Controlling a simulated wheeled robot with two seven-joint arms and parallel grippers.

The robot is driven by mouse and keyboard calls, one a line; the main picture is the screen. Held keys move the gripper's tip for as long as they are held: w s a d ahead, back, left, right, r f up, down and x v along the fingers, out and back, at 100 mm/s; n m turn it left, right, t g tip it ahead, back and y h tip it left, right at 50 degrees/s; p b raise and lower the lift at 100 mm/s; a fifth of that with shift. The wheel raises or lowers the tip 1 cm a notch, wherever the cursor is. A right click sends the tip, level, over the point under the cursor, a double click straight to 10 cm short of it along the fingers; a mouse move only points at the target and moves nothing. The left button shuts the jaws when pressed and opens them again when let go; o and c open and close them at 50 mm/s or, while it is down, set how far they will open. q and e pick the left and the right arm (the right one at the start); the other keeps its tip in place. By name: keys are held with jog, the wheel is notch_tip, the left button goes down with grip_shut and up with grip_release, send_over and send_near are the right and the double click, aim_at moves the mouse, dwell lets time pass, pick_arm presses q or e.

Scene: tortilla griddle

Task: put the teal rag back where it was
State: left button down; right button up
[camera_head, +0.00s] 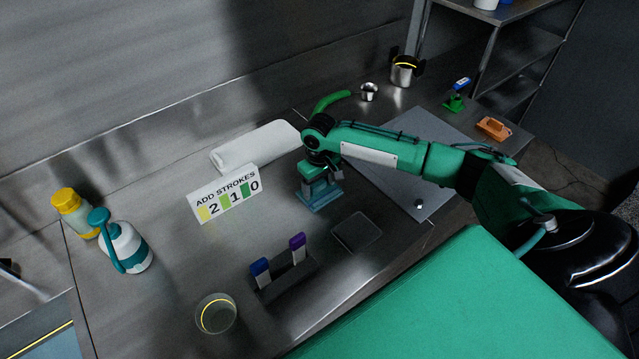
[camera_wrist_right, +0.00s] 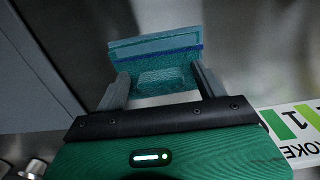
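The teal rag (camera_head: 322,198) is a small folded pad at the steel counter's middle, left of the flat griddle plate (camera_head: 405,190). My right gripper (camera_head: 319,180) points down at it from above. In the right wrist view, the rag (camera_wrist_right: 155,47) has a dark blue stripe, and its raised middle fills the gap between the fingers of my right gripper (camera_wrist_right: 163,80). The fingers press on both sides of it. Whether the rag touches the counter is hard to tell. A thin dark square (camera_head: 357,232) lies empty on the counter in front of the rag. My left gripper is out of view.
A sign reading "ADD STROKES 2 1 0" (camera_head: 228,193) stands left of the rag, before a white rolled towel (camera_head: 255,147). A holder (camera_head: 285,280) with blue and purple pieces and a clear cup (camera_head: 216,314) stand in front. Bottles (camera_head: 125,247) are left.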

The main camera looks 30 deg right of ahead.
aim_at(320, 185)
notch_tip(320, 185, up, 12)
jog(key=b, duration=0.2)
jog(key=shift+r, duration=0.15)
dwell(0.4)
dwell(0.3)
